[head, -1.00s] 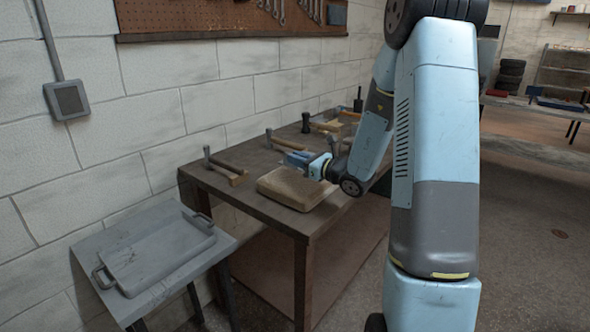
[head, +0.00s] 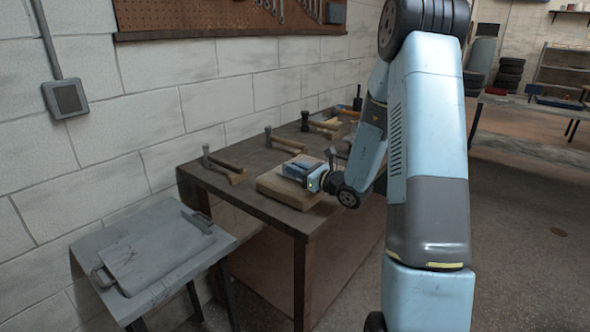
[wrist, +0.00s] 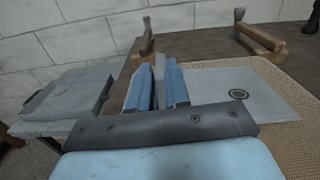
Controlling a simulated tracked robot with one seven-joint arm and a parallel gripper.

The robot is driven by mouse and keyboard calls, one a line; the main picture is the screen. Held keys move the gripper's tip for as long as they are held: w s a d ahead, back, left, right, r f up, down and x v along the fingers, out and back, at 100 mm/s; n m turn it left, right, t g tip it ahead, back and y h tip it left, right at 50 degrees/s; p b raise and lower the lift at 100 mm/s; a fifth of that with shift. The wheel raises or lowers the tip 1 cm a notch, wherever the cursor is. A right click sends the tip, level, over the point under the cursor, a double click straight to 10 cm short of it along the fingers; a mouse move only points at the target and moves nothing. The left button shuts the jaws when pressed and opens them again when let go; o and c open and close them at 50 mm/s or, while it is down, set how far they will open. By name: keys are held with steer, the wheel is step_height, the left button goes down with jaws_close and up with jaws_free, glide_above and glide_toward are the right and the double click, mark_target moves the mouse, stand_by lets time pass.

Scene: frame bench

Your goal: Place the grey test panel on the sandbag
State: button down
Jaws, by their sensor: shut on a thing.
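The grey test panel (wrist: 238,91) is a flat plate with a dark round mark, seen in the wrist view over the tan woven sandbag (wrist: 225,68). In the head view the sandbag (head: 275,189) lies on the near end of the wooden bench, and my gripper hides much of its top. My gripper (wrist: 158,82) is shut, with a grey upright part of the panel between its blue fingers. In the head view my gripper (head: 300,168) is low over the sandbag. I cannot tell whether the panel's underside touches the bag.
Several hammers (head: 224,169) lie along the bench's back side by the wall. A grey side table (head: 82,246) with a grey tray (head: 160,252) stands at the left. A pegboard with wrenches (head: 235,15) hangs above the bench.

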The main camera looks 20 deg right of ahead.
steer(key=c, duration=1.1)
jaws_free()
steer(key=shift+r, duration=0.55)
steer(key=v, duration=1.2)
steer(key=s+a+r+n+g, duration=0.4)
steer(key=s+a+n+g, duration=0.2)
steer(key=s+a+n, duration=0.15)
steer(key=s+a+r+n+g, duration=0.4)
steer(key=s+a+n+g, duration=0.25)
steer(key=s+n, duration=0.2)
steer(key=s+d+r+n+t+h, duration=0.1)
steer(key=s+d+r+n+h, duration=0.2)
steer(key=s+r+n+h, duration=0.1)
steer(key=s+d+r+n+t+h, duration=0.2)
steer(key=s+d+r+n+h, duration=0.1)
steer(key=s+n+h, duration=0.3)
steer(key=shift+s+d+r+n+h, duration=0.3)
steer(key=shift+s+r+n, duration=0.35)
steer(key=shift+n, duration=0.45)
